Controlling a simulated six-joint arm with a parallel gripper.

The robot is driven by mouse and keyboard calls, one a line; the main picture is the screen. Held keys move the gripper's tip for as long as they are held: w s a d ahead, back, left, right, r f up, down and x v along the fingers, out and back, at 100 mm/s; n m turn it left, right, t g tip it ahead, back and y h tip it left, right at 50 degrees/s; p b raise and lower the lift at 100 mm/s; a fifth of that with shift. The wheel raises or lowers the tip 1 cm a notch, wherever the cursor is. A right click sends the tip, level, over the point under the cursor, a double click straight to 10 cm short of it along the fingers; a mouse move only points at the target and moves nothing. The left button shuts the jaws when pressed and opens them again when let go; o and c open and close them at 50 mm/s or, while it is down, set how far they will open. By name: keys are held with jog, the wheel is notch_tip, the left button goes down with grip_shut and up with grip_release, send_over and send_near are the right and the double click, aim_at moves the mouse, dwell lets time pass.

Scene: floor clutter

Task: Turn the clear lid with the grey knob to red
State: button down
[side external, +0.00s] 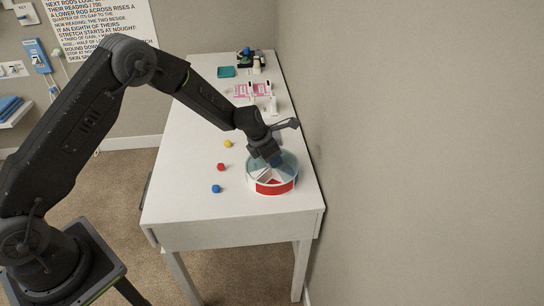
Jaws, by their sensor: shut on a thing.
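A round container (259,187) stands near the front right of the white table, with a clear lid (287,165) on top. Through the lid I see a red sector (275,187) at the front, with white and grey-blue sectors around it. My gripper (272,160) points down over the middle of the lid and is shut at the place of the knob. The grey knob is hidden by the gripper. I cannot tell which sector the lid's opening faces.
Yellow (227,143), red (221,167) and blue (216,188) small pieces lie left of the container on the white table (190,130). Pink-and-white cards (252,90), a teal tray (226,71) and small items stand at the back. A wall runs close along the right side.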

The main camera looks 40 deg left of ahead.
jog(key=shift+n+y, duration=0.6)
jog(key=shift+n, duration=1.2)
jog(key=c, duration=0.8)
grip_release()
jog(key=shift+o, duration=0.2)
jog(key=d+v, duration=0.1)
jog(key=v, duration=1.2)
jog(key=shift+s+a+r, duration=0.3)
jog(key=shift+a+r, duration=0.05)
jog(key=shift+a, duration=0.1)
jog(key=shift+c, duration=0.2)
